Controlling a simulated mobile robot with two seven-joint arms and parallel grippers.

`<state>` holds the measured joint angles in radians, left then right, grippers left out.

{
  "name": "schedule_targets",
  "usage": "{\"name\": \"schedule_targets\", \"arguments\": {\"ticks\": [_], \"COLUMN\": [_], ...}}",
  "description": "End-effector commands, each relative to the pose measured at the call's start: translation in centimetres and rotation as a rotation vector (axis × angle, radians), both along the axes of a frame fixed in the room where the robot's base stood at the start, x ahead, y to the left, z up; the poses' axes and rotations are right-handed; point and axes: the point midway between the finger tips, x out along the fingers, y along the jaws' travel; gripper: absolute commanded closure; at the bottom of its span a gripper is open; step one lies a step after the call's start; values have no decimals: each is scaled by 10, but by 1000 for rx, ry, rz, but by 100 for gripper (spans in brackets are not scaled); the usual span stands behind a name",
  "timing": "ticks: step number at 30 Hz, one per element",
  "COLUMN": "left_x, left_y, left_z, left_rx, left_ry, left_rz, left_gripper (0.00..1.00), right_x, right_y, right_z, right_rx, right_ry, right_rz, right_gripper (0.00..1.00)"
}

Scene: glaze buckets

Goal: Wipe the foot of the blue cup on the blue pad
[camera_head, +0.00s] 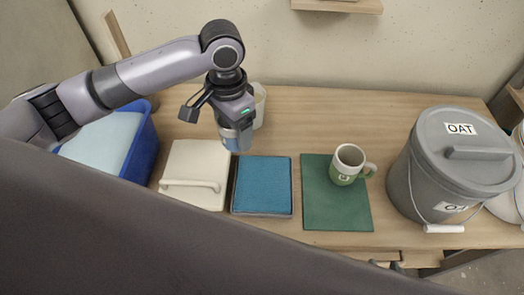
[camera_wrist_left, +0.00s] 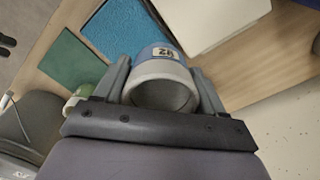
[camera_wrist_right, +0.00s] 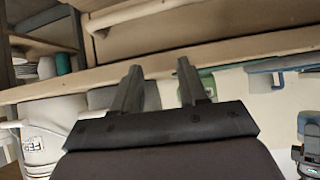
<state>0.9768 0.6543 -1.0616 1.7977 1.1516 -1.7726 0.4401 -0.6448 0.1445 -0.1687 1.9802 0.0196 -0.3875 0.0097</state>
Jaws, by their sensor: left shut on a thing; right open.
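My left gripper (camera_head: 236,118) is shut on the blue cup (camera_head: 240,138) and holds it over the table, just behind the blue pad (camera_head: 263,185). In the left wrist view the blue cup (camera_wrist_left: 163,75) sits between the two fingers, its grey-white end toward the camera and a label reading "82" or similar on its blue side. The blue pad (camera_wrist_left: 118,30) lies beyond it, apart from the cup. My right gripper (camera_wrist_right: 160,88) is open and empty, below the table's front edge; it does not show in the head view.
A green pad (camera_head: 330,205) bears a green-and-white mug (camera_head: 345,165). A grey OAT bucket (camera_head: 425,190) is at right, a blue tub (camera_head: 140,150) at left. A pale cup (camera_head: 259,105) stands behind my left gripper.

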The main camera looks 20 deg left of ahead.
Motion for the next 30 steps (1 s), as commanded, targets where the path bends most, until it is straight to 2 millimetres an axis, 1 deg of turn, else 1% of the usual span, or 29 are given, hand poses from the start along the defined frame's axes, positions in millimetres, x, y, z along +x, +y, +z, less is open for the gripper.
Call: {"name": "schedule_targets", "arguments": {"ticks": [1, 12, 21, 24, 27, 30], "left_x": [0, 2, -3, -5, -7, -7], "left_y": [-5, -34, -56, -62, -67, -69], "left_z": [0, -26, -46, -52, -56, -59], "left_rx": [-3, -10, -7, -4, -3, 0], "left_ry": [3, -3, -8, -9, -11, -12], "left_rz": [-93, -816, -1395, -1548, -1661, -1731], "left_gripper": [67, 67, 67, 67, 67, 67], "right_x": [0, 0, -3, -4, -4, -4], "right_y": [0, -2, -4, -4, -5, -5], "right_z": [8, 34, 50, 54, 57, 59], "right_rx": [-1, -4, -11, -13, -13, -13], "right_ry": [0, -7, 2, 2, 1, 0], "right_rz": [0, -6, -6, -6, -5, -5], "right_gripper": [57, 57, 57, 57, 57, 57]}}
